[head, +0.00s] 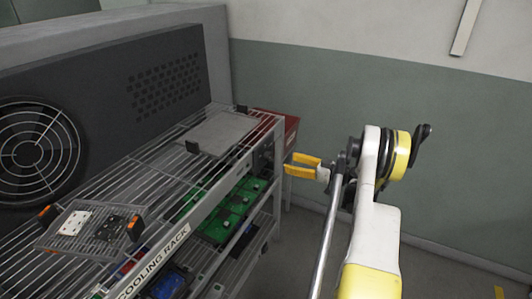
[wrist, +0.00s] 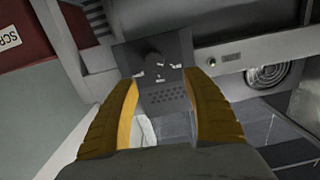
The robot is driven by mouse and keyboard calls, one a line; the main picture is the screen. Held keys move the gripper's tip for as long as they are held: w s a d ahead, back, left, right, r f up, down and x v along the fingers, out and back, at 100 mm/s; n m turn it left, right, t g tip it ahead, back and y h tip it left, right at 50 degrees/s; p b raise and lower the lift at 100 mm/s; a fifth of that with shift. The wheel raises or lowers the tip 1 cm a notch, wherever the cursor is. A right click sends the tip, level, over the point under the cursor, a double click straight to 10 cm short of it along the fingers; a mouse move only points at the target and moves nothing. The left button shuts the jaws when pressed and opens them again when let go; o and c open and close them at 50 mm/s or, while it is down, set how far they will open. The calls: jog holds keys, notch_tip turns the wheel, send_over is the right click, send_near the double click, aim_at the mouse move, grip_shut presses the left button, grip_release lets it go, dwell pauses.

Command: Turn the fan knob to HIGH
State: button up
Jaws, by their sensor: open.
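A dark round knob (wrist: 152,59) sits on a dark grey control box (wrist: 168,85) in the wrist view, with small pale marks around it and a patch of vent holes beside it. The marks are too small to read, so I cannot tell the knob's setting. My gripper (wrist: 160,80) is open and empty, its yellow fingers framing the box, with the knob just beyond the fingertips and apart from them. In the head view my gripper (head: 303,165) is just right of the rack's end; I cannot make out the knob there.
The cooling rack (head: 150,244) fills the left of the head view, with a tray of parts (head: 72,229) on top and green boards (head: 228,208) below. A large fan (head: 40,150) is behind it. A red box (head: 291,128) stands past its end.

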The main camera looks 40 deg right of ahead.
aim_at(271, 157)
jog(key=shift+t, duration=0.3)
jog(key=b+x, duration=0.1)
jog(key=x, duration=0.1)
jog(key=f+b+x, duration=0.1)
jog(key=x, duration=0.2)
jog(key=b+x, duration=0.1)
jog(key=x, duration=0.2)
jog(key=shift+w+d+f, duration=0.2)
jog(key=shift+w+d, duration=0.05)
jog(key=shift+w, duration=0.1)
jog(key=shift+w+a+r+b, duration=0.15)
jog(key=shift+w+b, duration=0.15)
jog(key=shift+w, duration=0.2)
jog(key=c, duration=1.2)
